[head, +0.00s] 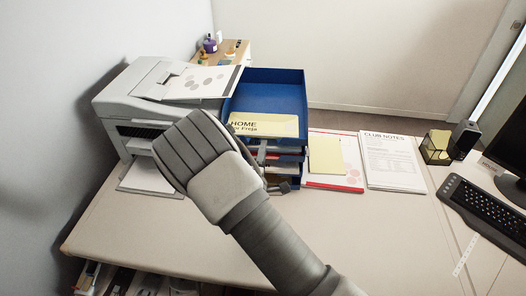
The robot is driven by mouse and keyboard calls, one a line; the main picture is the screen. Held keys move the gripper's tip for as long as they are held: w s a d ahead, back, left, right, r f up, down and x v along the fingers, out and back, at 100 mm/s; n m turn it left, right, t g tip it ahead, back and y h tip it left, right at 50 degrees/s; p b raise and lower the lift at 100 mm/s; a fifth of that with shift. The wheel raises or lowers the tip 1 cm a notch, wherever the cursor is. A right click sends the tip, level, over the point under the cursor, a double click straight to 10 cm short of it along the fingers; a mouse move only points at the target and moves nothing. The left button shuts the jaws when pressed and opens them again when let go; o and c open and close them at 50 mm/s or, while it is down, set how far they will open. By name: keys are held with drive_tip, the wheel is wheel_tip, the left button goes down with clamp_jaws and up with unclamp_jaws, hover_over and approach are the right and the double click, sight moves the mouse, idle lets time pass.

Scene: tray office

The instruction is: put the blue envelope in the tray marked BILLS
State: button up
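A stack of blue letter trays (283,76) stands on the desk, right of the printer. A pale yellow sheet reading "HOME" and "Freja" (280,124) lies at the front of the top tray. Papers show in the lower trays, but I can read no BILLS mark. I cannot make out a blue envelope. My gripper (272,170) is at the front of the lower trays, mostly hidden behind my own wrist. I cannot tell whether it is open, touches a tray or holds anything.
The printer (135,100) has papers on top, close left of my arm. Right of the trays lie a yellow note (326,155) and a CLUB NOTES sheet (391,160). A black note holder (436,150) and keyboard (485,215) are farther right. The desk front (390,240) is clear.

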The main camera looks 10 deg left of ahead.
drive_tip(key=shift+o, duration=0.7)
drive_tip(key=shift+s+f, duration=0.1)
drive_tip(key=shift+s+f, duration=0.1)
drive_tip(key=shift+s, duration=0.1)
drive_tip(key=s, duration=1.7)
drive_tip(key=shift+d+r+b, duration=0.25)
drive_tip(key=shift+b, duration=0.1)
drive_tip(key=shift+w, duration=0.1)
